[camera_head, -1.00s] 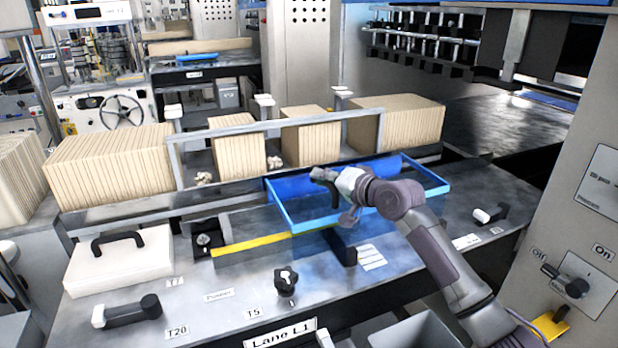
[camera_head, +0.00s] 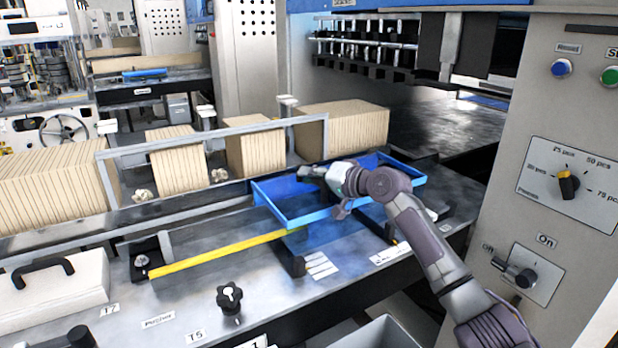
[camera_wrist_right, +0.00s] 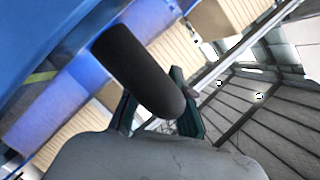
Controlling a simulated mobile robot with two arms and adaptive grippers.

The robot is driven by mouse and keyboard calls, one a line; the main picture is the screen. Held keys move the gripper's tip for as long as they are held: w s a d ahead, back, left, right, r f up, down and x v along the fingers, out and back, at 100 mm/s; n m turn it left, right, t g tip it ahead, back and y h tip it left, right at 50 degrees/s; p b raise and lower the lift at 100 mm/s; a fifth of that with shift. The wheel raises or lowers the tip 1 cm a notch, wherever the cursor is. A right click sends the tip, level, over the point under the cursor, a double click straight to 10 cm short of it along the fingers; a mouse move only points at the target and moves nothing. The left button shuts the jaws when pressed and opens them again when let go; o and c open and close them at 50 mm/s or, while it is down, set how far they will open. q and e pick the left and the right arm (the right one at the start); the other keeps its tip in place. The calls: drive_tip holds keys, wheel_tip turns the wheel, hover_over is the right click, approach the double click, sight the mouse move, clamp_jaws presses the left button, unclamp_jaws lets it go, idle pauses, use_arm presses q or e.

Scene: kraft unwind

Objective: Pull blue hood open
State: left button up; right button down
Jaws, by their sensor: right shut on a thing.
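The blue hood (camera_head: 318,216), a bright blue frame with a see-through panel, lies over the machine bed in the middle of the head view. Its blue surface also fills the upper left of the right wrist view (camera_wrist_right: 45,35). My right gripper (camera_head: 312,174) reaches over the hood from the right. In the right wrist view, a thick black round handle (camera_wrist_right: 135,68) runs between its dark fingers, and the gripper is shut on it. The gripper body and forearm hide part of the hood. My left gripper is not in view.
Stacks of kraft sheets (camera_head: 178,165) stand behind a grey metal frame (camera_head: 215,135). A yellow strip (camera_head: 220,253) runs left of the hood. A black knob (camera_head: 230,297) and a white block with a black handle (camera_head: 55,290) sit in front. A control panel (camera_head: 565,185) rises at right.

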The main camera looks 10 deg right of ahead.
drive_tip(key=c, duration=1.2)
unclamp_jaws()
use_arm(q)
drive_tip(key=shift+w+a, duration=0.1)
use_arm(e)
drive_tip(key=shift+o, duration=0.5)
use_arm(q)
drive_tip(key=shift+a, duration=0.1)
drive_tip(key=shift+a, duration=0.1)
use_arm(e)
drive_tip(key=v, duration=1.2)
